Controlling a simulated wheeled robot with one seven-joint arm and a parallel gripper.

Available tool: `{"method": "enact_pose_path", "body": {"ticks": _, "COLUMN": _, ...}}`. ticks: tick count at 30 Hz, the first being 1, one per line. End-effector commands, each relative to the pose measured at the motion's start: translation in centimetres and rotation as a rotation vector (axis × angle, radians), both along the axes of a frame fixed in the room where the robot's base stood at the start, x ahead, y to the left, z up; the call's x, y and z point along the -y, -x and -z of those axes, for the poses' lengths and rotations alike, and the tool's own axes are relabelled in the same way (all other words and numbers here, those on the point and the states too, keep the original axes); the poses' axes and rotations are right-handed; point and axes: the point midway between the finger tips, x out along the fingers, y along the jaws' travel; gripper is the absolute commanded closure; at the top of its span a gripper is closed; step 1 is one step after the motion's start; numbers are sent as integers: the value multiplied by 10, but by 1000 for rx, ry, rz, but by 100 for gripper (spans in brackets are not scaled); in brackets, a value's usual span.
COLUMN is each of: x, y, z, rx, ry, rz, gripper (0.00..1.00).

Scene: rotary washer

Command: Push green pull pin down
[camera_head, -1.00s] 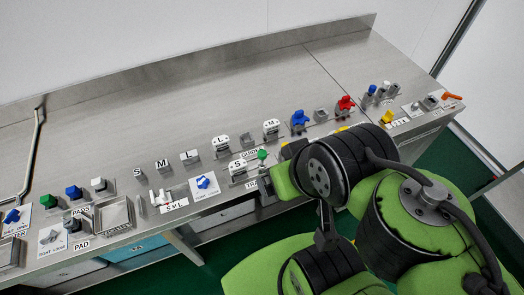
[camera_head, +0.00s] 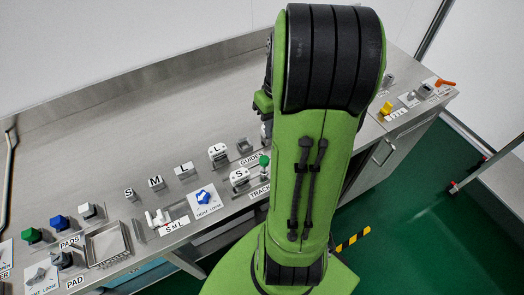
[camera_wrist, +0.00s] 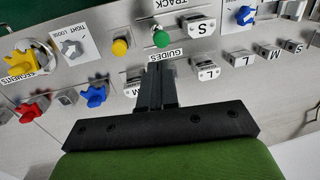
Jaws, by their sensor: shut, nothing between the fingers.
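The green pull pin (camera_head: 265,160) stands on the counter beside the TRACK label, by the white block marked S (camera_head: 239,177). In the wrist view the green knob (camera_wrist: 161,39) lies just beyond the fingertips of my gripper (camera_wrist: 156,68), slightly to the right, with a visible gap in the picture. The fingers are closed together and hold nothing. I cannot tell how high they are above the counter. In the head view my arm hides most of the gripper.
A yellow knob (camera_wrist: 120,46) is left of the green one. White blocks marked L (camera_wrist: 205,71) and S (camera_wrist: 200,26) stand near. Blue (camera_wrist: 94,96), red (camera_wrist: 33,110) and yellow (camera_wrist: 22,63) handles are further left. Open counter (camera_head: 190,110) lies behind the row.

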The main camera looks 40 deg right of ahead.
Motion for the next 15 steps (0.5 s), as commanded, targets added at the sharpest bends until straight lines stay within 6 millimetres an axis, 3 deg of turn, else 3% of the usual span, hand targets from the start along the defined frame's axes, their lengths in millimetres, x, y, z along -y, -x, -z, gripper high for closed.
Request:
{"method": "enact_pose_path", "body": {"ticks": 1, "x": -3, "y": 0, "z": 16, "rx": -3, "ry": -4, "rz": -1, "gripper": 100}}
{"method": "enact_pose_path", "body": {"ticks": 9, "x": -11, "y": -1, "z": 72, "rx": -4, "ry": -3, "rz": 0, "gripper": 100}}
{"method": "enact_pose_path", "body": {"ticks": 15, "x": -14, "y": -2, "z": 93, "rx": -1, "ry": -1, "rz": 0, "gripper": 100}}
